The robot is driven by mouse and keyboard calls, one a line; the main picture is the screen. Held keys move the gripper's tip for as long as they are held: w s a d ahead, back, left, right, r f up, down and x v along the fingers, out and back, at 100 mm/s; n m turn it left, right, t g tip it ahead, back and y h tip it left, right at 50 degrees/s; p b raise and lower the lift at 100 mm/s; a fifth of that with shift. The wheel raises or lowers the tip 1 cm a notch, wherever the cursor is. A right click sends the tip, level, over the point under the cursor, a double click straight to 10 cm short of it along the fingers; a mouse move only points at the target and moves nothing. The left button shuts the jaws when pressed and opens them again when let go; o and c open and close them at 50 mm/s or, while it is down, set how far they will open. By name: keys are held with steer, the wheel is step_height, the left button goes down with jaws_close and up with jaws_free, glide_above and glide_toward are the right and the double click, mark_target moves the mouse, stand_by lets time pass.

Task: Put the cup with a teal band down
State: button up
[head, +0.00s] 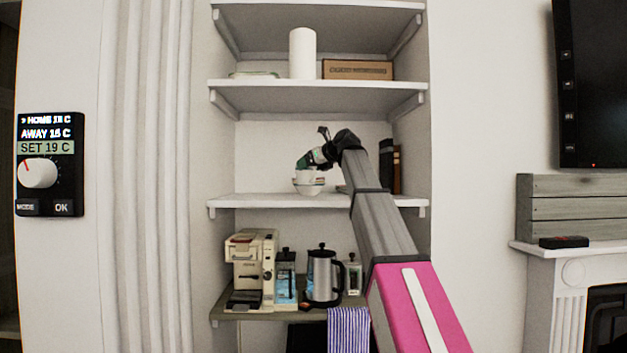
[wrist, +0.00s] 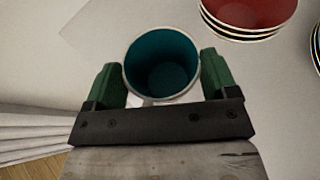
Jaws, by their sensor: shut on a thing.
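The cup (wrist: 162,62) has a teal inside and a pale rim in the wrist view; its outer band is hidden there. My gripper (wrist: 160,82) is shut on it, with one green finger at each side. In the head view my gripper (head: 318,157) reaches over the middle shelf (head: 235,200), and the cup (head: 304,175) shows small and pale below it, in line with a stack of bowls (head: 308,189). I cannot tell whether the cup touches the shelf.
The red-lined bowl stack (wrist: 252,18) lies to the upper right of the cup in the wrist view, with another striped rim at the right edge. Dark books (head: 390,165) stand at the shelf's right. The shelf's left part is clear. A coffee machine (head: 250,265) and kettle (head: 323,275) stand below.

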steer(key=shift+w+d+f, duration=0.25)
steer(key=shift+d+f, duration=0.1)
steer(key=shift+d, duration=0.2)
steer(key=shift+f, duration=2)
steer(key=shift+f, duration=0.15)
steer(key=o, duration=1.2)
steer(key=shift+c, duration=0.2)
steer(key=shift+s+d+r, duration=0.1)
steer(key=shift+d+r, duration=0.05)
steer(key=shift+r, duration=0.05)
steer(key=v, duration=1.1)
steer(key=shift+s+d+r, duration=0.2)
